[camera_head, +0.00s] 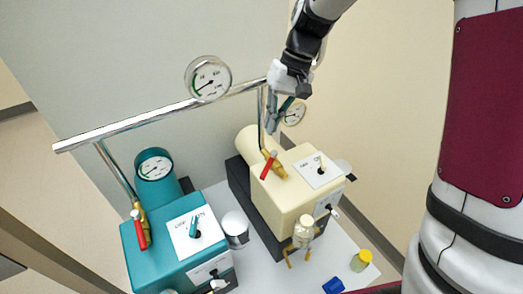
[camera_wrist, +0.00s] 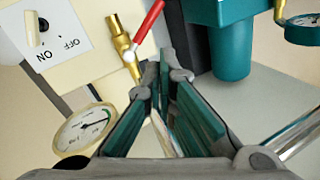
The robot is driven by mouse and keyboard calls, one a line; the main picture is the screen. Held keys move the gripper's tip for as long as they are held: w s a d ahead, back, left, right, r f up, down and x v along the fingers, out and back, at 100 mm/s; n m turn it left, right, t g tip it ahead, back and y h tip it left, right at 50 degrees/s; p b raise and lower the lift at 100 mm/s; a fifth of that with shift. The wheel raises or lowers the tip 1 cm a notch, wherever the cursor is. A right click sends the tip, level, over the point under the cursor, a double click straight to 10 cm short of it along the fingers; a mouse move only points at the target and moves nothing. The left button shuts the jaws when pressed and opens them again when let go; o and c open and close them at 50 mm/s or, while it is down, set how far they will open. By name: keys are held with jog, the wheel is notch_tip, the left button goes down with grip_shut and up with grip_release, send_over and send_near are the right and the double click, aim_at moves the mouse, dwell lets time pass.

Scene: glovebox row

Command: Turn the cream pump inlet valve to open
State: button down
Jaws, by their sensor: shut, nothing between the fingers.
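The cream pump (camera_head: 290,190) stands right of the teal one. Its inlet valve is a brass body (camera_head: 278,170) with a red lever (camera_head: 267,168) set at an angle across it. In the wrist view the brass body (camera_wrist: 121,42) and red lever (camera_wrist: 149,20) show just beyond my fingertips, the lever slanting up to the right. My gripper (camera_head: 273,122) is above the cream pump, near the upright pipe over the valve, fingers pointing down. In the wrist view my gripper (camera_wrist: 164,72) is shut and empty. I cannot tell whether the fingertips touch the lever.
A teal pump (camera_head: 170,255) with its own red-levered valve (camera_head: 138,228) stands at left. A chrome pipe (camera_head: 160,118) runs behind, with a gauge (camera_head: 208,78).

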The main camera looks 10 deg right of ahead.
aim_at(269, 165)
jog(key=s+a+f+n+t, duration=0.1)
jog(key=s+a+n+t, duration=0.3)
jog(key=n, duration=0.7)
notch_tip(269, 165, down, 9)
jog(key=w+g+p, duration=0.1)
jog(key=p, duration=0.1)
jog(key=shift+w+r, duration=0.15)
jog(key=shift+w, duration=0.1)
